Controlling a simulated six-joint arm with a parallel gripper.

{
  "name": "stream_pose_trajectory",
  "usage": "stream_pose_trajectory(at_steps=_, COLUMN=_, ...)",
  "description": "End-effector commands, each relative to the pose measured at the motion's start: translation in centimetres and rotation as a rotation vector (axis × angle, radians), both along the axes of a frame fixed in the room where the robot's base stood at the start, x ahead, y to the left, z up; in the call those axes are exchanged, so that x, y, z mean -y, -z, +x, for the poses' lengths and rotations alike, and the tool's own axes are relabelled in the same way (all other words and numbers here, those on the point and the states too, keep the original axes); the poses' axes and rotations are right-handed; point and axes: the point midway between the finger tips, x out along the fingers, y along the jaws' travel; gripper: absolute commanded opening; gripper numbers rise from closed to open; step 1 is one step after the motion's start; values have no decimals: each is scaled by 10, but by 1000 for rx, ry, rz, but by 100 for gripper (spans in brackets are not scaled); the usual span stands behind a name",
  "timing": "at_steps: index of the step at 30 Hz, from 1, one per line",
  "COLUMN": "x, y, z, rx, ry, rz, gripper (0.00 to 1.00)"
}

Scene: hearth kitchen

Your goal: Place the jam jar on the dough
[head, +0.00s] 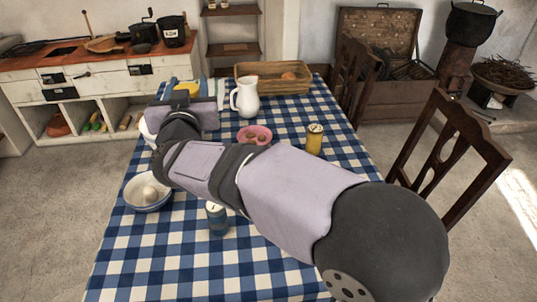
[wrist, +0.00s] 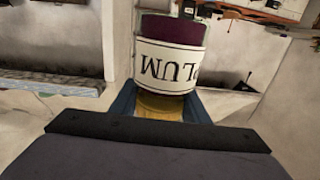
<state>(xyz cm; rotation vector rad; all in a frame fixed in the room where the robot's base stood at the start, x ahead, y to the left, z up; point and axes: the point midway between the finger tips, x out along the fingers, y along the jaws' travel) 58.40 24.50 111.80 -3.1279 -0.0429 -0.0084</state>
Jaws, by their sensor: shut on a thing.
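The jam jar (wrist: 168,62), dark plum-red with a white label reading PLUM upside down in the wrist view, is between the fingers of my gripper (wrist: 163,104). The gripper is shut on its yellowish end, which looks like the lid. In the head view my arm hides the jar and most of the gripper. A pale round lump, perhaps the dough (head: 150,192), sits in a blue-and-white bowl (head: 137,206) at the table's left edge, below and left of my wrist. The dough does not show in the wrist view.
On the checked table (head: 165,255) stand a blue tin (head: 217,219), a pink bowl (head: 243,133) of small brown things, a yellow tin (head: 315,140), a white jug (head: 246,97) and a wooden tray (head: 262,86). A yellow thing (head: 187,88) lies beyond my wrist. The near left table is clear.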

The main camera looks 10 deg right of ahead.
Motion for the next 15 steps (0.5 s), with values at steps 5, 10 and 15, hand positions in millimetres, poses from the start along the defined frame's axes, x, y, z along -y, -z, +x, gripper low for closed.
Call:
stream_pose_trajectory(at_steps=5, x=64, y=0, z=64, rx=3, ry=104, rz=-2, gripper=6)
stream_pose_trajectory(at_steps=10, x=121, y=3, z=107, rx=2, ry=178, rz=-7, gripper=6)
stream_pose_trajectory(at_steps=15, x=163, y=6, z=131, rx=-1, ry=226, rz=-11, gripper=6)
